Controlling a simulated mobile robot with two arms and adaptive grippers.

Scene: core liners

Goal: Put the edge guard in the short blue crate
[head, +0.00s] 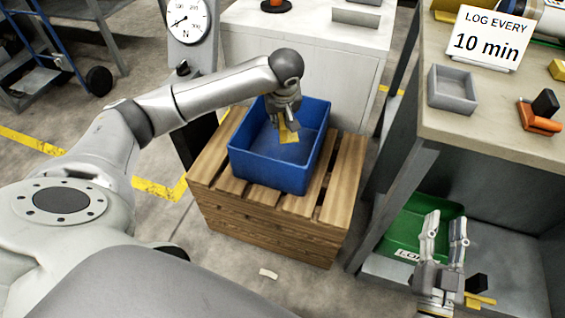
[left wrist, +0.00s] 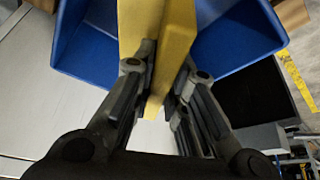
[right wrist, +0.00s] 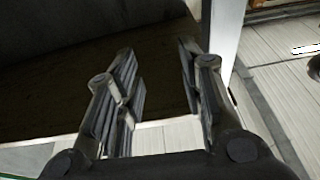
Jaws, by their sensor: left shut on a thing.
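The short blue crate (head: 267,171) stands on a slatted wooden crate, and its inside shows no other objects. My left gripper (head: 285,124) is over the blue crate and shut on the yellow edge guard (head: 289,134). In the left wrist view the edge guard (left wrist: 158,45) is a long yellow piece between the fingers (left wrist: 160,95), with blue crate walls (left wrist: 85,50) on both sides. Whether it touches the crate floor I cannot tell. My right gripper (head: 443,232) is open and empty, low at the right by the bench; its fingers (right wrist: 158,90) are apart in the right wrist view.
The wooden crate (head: 275,232) bears the blue crate. A green crate (head: 405,226) sits on the lower shelf of the bench (head: 430,130). A grey tray (head: 453,90), an orange tool (head: 537,118) and a sign (head: 487,40) are on the bench top. A dial scale (head: 188,20) stands behind.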

